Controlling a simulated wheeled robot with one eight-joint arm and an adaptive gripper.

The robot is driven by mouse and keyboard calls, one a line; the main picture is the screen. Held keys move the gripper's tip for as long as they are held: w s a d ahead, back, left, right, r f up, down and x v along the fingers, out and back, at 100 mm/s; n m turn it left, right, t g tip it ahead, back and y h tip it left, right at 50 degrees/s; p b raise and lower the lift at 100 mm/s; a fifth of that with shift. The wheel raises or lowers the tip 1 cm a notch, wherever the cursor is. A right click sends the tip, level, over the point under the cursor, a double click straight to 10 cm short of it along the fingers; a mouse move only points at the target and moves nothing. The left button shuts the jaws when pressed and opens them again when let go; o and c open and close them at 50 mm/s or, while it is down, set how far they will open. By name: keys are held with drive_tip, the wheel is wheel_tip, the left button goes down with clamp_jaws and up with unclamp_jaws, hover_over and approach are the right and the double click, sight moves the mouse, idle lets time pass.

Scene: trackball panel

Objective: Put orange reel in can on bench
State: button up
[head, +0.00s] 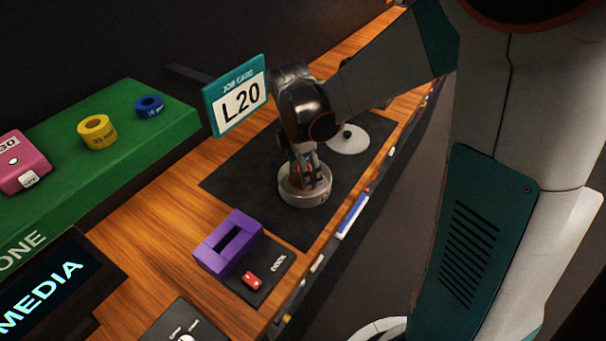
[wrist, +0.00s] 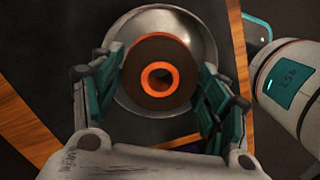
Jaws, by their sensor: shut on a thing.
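The orange reel (wrist: 182,74), a dark brown roll with an orange core, is between the two teal fingers in the wrist view. It also shows partly between the fingers in the head view (head: 322,176). My gripper (head: 309,172) is shut on it, pointing down at the can. The round metal can (head: 304,198) stands on the dark mat directly below. In the wrist view the can's rim (wrist: 127,97) surrounds the reel. The reel appears at or within the can's opening; whether it touches the bottom is hidden.
A grey lid (head: 347,142) with a black knob lies behind the can. A purple block (head: 228,242) stands in front, and a job card sign (head: 238,98) reading L20 at the left. The green shelf (head: 62,138) holds yellow (head: 97,132) and blue (head: 149,106) reels.

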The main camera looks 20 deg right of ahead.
drive_tip(key=shift+f+b, duration=0.35)
drive_tip(key=shift+f, duration=1.1)
drive_tip(key=shift+f, duration=0.1)
drive_tip(key=shift+f, duration=0.1)
drive_tip(key=o, duration=0.9)
